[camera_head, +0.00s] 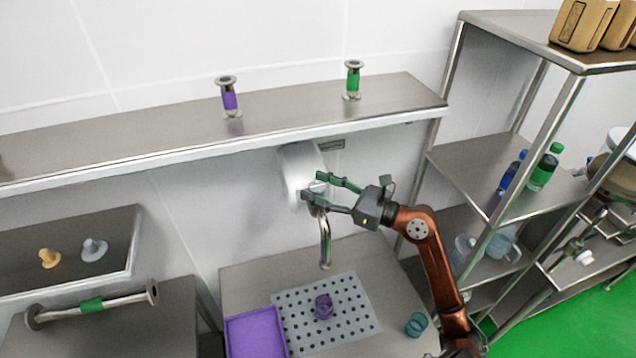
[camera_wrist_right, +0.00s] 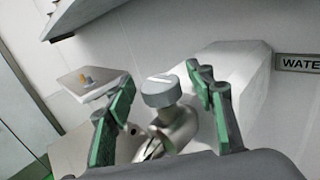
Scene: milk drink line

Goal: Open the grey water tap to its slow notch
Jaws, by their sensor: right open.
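The grey water tap (camera_head: 325,240) has a steel spout that bends down over the perforated drain plate. Its round grey knob (camera_wrist_right: 161,92) has a white line on top, lying roughly level across the wrist picture. My right gripper (camera_head: 312,186) is open at the top of the tap. In the right wrist view, its two green-padded fingers stand on either side of the knob, with gaps visible. The head view mostly hides the knob behind the fingers. My left gripper is not in view.
Below are the drain plate (camera_head: 355,312) with a purple cup (camera_head: 323,306), a purple tray (camera_head: 255,333) and a teal cup (camera_head: 416,324). A shelf (camera_head: 170,134) runs above; a rack (camera_head: 475,165) stands right.

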